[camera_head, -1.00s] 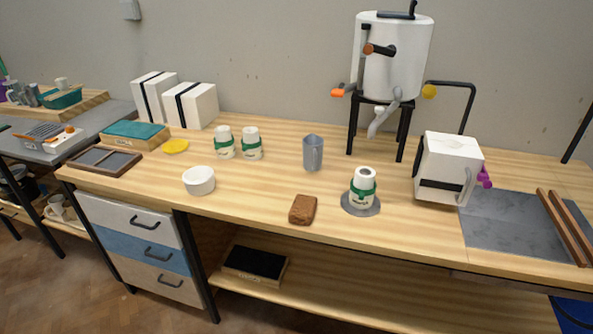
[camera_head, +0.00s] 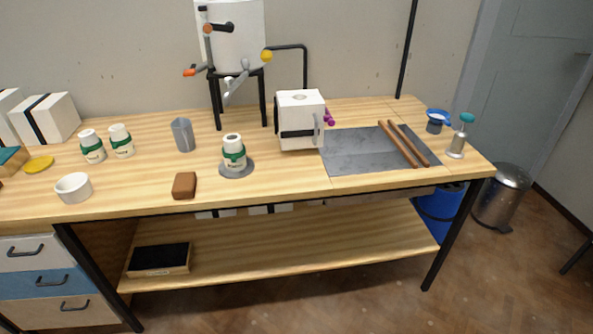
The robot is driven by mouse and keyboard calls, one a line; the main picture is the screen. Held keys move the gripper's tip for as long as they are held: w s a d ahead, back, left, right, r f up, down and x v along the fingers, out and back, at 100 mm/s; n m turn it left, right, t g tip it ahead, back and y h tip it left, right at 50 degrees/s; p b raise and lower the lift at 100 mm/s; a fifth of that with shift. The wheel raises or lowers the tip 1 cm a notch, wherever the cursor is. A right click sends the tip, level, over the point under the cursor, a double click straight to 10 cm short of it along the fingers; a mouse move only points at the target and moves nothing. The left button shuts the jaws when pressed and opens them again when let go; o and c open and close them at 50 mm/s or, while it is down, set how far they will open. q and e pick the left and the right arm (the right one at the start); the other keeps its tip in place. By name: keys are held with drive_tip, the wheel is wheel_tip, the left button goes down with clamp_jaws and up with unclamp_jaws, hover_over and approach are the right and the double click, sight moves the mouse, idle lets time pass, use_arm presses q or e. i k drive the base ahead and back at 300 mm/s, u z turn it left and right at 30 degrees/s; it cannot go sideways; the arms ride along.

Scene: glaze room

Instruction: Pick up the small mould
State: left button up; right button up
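Several white pieces could be the small mould; I cannot tell which. Two small white pieces with green bands stand side by side on the table's left half, the left one (camera_head: 92,147) and the right one (camera_head: 121,141). A third green-banded white piece (camera_head: 234,153) stands on a round grey disc (camera_head: 237,170) near the middle. A white block with a dark strap (camera_head: 300,119) stands right of it, with a purple part on its right side. Larger white blocks with black straps (camera_head: 50,118) stand at the far left. Neither of my grippers is in view.
The wooden table (camera_head: 270,182) also holds a brown block (camera_head: 184,186), grey jug (camera_head: 183,135), white bowl (camera_head: 74,188) and grey slab (camera_head: 355,158) with two wooden strips. A white tank (camera_head: 240,40) stands on black legs behind. A metal bin (camera_head: 502,196) stands right.

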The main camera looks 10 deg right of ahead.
sight(241, 163)
drive_tip(key=z, duration=0.6)
drive_tip(key=k, duration=0.85)
drive_tip(key=z, duration=1.2)
drive_tip(key=i, duration=1.4)
drive_tip(key=u, duration=1.15)
drive_tip(key=i, duration=0.85)
drive_tip(key=u, duration=0.85)
